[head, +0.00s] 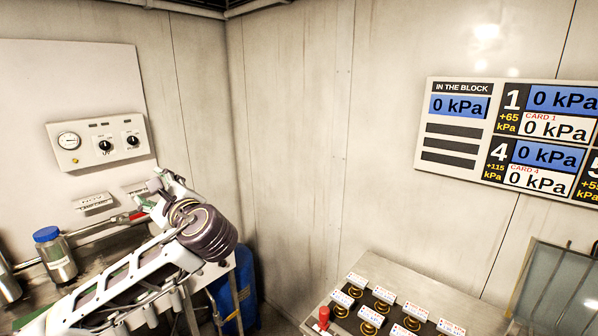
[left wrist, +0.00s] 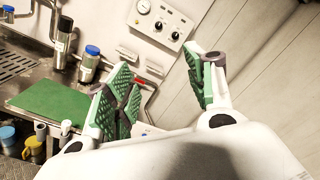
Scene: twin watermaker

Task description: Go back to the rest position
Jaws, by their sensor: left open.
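My left arm comes in from the lower left in the head view. My left gripper (head: 158,197) is at its far end, in front of the wall below the gauge panel. In the left wrist view my left gripper (left wrist: 165,95) shows two green-padded fingers spread wide apart. Nothing is between them. The gripper is above and to the right of the counter, apart from the things on it. My right gripper is in neither view.
A gauge panel (head: 97,139) hangs on the left wall. A blue-capped jar (head: 56,255) stands on the counter; a green mat (left wrist: 55,103) lies there. A blue cylinder (head: 243,290) stands behind my arm. A card table (head: 400,268) and pressure board (head: 470,88) are right.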

